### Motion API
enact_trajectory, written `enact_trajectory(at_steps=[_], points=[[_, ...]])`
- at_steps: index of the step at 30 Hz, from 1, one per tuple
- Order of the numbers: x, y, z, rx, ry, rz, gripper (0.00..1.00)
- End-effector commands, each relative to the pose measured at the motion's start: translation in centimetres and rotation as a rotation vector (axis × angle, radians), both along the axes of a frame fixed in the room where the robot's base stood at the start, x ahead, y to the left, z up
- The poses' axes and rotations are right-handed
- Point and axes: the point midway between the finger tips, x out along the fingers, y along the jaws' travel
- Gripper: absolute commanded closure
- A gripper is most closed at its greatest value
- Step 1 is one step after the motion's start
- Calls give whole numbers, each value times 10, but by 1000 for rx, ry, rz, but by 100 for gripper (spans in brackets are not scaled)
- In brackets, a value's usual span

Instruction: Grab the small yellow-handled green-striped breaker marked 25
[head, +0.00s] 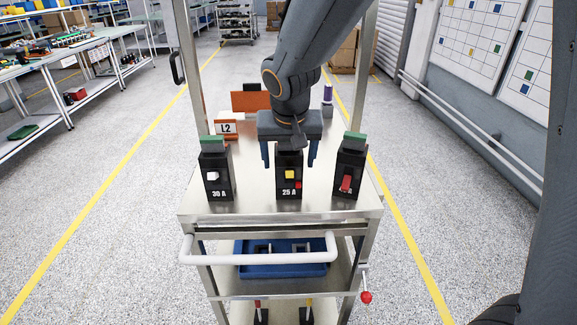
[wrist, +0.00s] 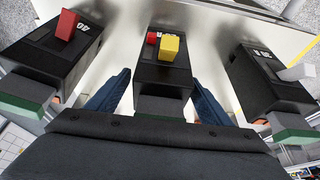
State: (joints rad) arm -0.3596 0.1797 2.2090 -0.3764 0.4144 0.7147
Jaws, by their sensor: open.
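The 25 A breaker (head: 289,185) stands upright in the middle of the cart's top, black with a yellow handle (head: 290,174) and a small red button. It also shows in the wrist view (wrist: 163,75). In the wrist view the blue fingers (wrist: 158,97) lie on either side of the breaker's upper end, with gaps showing.
A green-topped 30 A breaker (head: 215,175) with a white handle stands left. A green-topped breaker (head: 348,172) with a red handle stands right. An L2 sign (head: 226,128), an orange block (head: 250,101) and a purple-topped item (head: 327,97) are behind. A blue tray (head: 285,271) sits below.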

Motion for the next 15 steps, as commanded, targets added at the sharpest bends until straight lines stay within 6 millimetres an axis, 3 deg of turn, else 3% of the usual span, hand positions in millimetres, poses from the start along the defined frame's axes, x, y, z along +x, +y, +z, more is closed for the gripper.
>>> enact_trajectory(at_steps=[4,12,15], points=[[4,1,-11,1,1,1,27],[5,1,-13,1,-1,2,27],[5,1,-13,1,0,2,42]])
